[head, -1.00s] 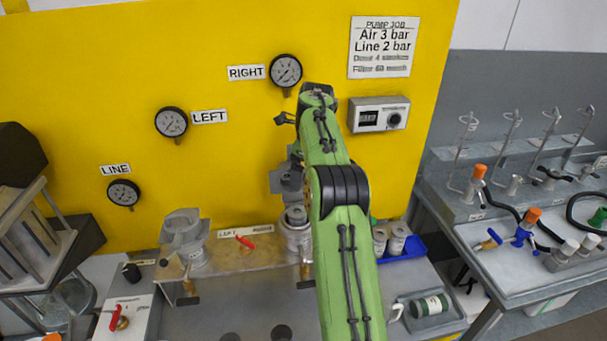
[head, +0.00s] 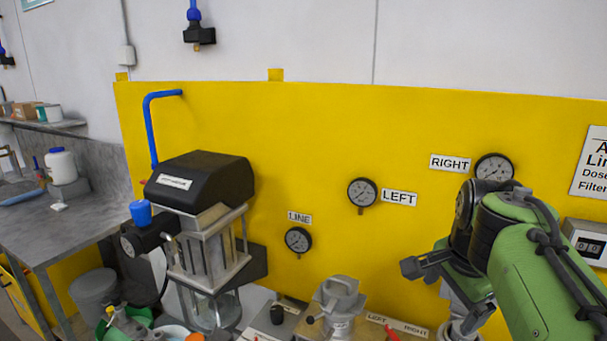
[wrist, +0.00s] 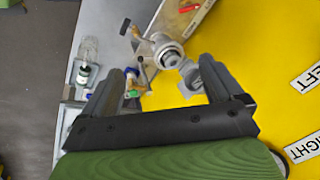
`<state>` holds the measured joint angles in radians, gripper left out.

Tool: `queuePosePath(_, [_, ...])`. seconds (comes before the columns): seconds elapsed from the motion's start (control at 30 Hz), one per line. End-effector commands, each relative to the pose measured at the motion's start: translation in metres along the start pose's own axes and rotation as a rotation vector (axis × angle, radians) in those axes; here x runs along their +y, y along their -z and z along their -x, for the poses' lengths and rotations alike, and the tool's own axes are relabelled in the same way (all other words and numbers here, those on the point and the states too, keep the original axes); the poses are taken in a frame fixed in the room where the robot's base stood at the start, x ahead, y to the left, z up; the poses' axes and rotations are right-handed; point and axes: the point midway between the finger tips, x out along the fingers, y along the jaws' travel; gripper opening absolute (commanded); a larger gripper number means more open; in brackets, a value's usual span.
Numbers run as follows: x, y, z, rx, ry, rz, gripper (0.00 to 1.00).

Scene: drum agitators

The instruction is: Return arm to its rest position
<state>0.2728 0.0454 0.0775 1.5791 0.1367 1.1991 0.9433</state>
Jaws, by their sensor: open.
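My green arm comes in at the right of the head view, with my gripper (head: 428,265) in front of the yellow panel (head: 290,150), near the RIGHT gauge (head: 494,168). In the wrist view my gripper (wrist: 160,85) has its two fingers spread apart with nothing between them. Beyond the fingertips is a metal pump-like fitting (wrist: 170,52). A grey metal piece shows close by the right finger; I cannot tell whether they touch.
The LEFT gauge (head: 362,194) and LINE gauge (head: 298,240) are on the panel. A black-topped glass apparatus (head: 200,230) stands left of them. A grey metal drum fitting (head: 338,300) is at lower centre. A side bench (head: 70,225) is at far left. The air before the panel's middle is clear.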

Motion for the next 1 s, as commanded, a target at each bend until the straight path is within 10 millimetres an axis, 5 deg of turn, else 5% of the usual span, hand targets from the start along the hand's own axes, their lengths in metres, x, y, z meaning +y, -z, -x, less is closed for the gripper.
queuePosePath(0.13, [0.051,-0.057,0.013,0.027,0.06,0.395,0.94])
queuePosePath(0.3, [0.117,-0.112,0.004,0.06,0.133,0.835,0.94])
queuePosePath(0.5, [0.17,-0.152,-0.02,0.094,0.202,1.186,0.94])
queuePosePath(1.0, [0.178,-0.157,-0.024,0.099,0.211,1.245,0.94])
